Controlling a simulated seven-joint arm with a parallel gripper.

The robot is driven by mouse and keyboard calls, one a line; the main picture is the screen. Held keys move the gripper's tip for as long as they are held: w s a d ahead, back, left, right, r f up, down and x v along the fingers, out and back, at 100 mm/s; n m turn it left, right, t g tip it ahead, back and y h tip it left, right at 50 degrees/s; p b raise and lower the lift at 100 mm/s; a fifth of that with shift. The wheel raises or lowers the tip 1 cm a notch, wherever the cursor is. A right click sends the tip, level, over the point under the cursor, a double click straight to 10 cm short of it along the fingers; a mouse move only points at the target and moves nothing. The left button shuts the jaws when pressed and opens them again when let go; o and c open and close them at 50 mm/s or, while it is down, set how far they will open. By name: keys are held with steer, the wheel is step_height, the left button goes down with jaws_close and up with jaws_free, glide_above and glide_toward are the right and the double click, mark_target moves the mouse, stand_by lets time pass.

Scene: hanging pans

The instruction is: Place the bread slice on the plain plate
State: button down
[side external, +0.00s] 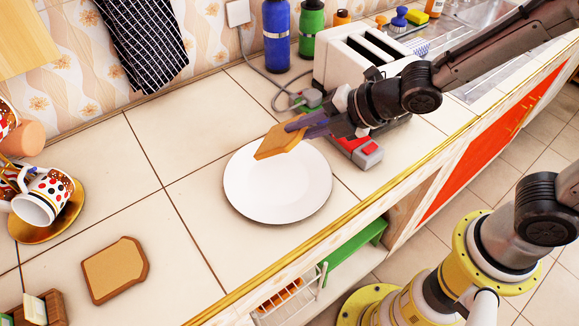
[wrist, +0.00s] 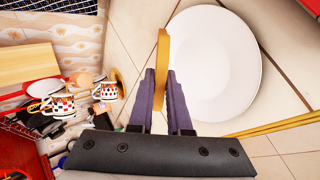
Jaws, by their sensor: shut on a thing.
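My gripper (side external: 299,124) is shut on a bread slice (side external: 276,142) and holds it above the plain white plate (side external: 277,196). In the side external view the slice covers part of the plate's far rim. In the wrist view the slice (wrist: 162,72) stands edge-on between the fingers (wrist: 161,90), and the plate (wrist: 222,65) is just to its right. The slice looks tilted, and I see a gap between it and the plate's middle. A second bread slice (side external: 115,270) lies flat on the counter at the lower left.
A white toaster (side external: 345,58) stands behind my gripper, with blue (side external: 277,38) and green (side external: 311,30) bottles to its left. A dotted cup (side external: 42,198) sits on a gold saucer (side external: 66,222) at the left. The tiles between saucer and plate are clear.

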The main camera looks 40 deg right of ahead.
steer(key=shift+f, duration=2.95)
steer(key=c, duration=1)
jaws_free()
steer(key=shift+r, duration=0.1)
steer(key=v, duration=0.8)
